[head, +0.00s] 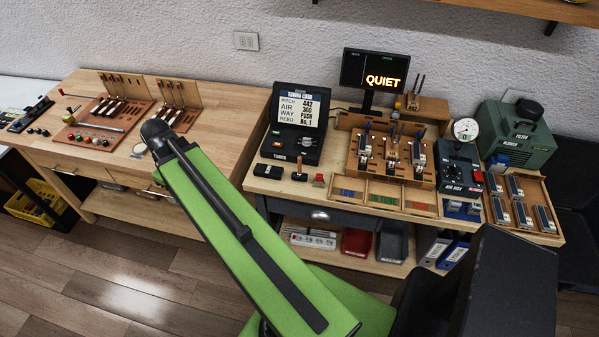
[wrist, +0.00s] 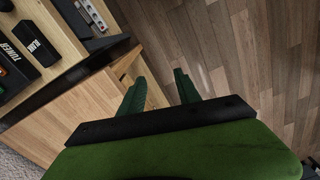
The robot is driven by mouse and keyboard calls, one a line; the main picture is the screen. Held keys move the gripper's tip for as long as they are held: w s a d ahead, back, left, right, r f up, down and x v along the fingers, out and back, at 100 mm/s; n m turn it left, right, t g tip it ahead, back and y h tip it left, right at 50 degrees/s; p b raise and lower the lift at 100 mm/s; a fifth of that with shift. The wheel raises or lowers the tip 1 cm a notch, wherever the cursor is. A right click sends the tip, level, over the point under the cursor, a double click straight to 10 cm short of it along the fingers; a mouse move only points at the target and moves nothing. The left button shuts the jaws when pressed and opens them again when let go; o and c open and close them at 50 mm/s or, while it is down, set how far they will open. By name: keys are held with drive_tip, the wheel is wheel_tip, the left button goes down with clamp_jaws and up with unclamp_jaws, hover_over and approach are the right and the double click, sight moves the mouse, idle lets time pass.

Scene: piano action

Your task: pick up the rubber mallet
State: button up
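I cannot pick out the rubber mallet for certain in either view. A small upright piece with a brown top (head: 301,167) stands on the right bench, between a black block and a small red piece; it is too small to identify. My gripper (wrist: 161,88) shows in the wrist view as two green fingers spread apart with nothing between them. It points past the edge of a wooden bench toward the floor. In the head view my green arm reaches up and left across the gap between the benches, and the fingers cannot be made out there.
The right bench (head: 232,187) carries a black tuner case (head: 297,125), a lit QUIET screen (head: 375,71), a wooden reed rack, a gauge and a green machine (head: 516,135). The left bench (head: 60,152) holds boards with small tools. Wood floor (head: 120,270) lies in front.

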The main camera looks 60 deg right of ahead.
drive_tip(key=s+d+r+p, duration=0.1)
drive_tip(key=s+d+r, duration=0.15)
drive_tip(key=d, duration=0.65)
drive_tip(key=s+d+r+p, duration=0.2)
drive_tip(key=s+d, duration=0.1)
drive_tip(key=d, duration=0.6)
wheel_tip(320, 180, up, 3)
drive_tip(key=n+p, duration=0.1)
drive_tip(key=p, duration=0.2)
hover_over(300, 157)
drive_tip(key=f+b, duration=1.2)
drive_tip(key=shift+w+d+f+b, duration=0.2)
drive_tip(key=shift+f+b, duration=0.2)
drive_tip(key=shift+r, duration=0.1)
drive_tip(key=f+b, duration=0.5)
drive_tip(key=shift+s+a+f, duration=0.1)
drive_tip(key=shift+s+f, duration=0.1)
drive_tip(key=shift+s, duration=0.05)
drive_tip(key=shift+r, duration=0.2)
drive_tip(key=shift+c, duration=0.2)
clamp_jaws()
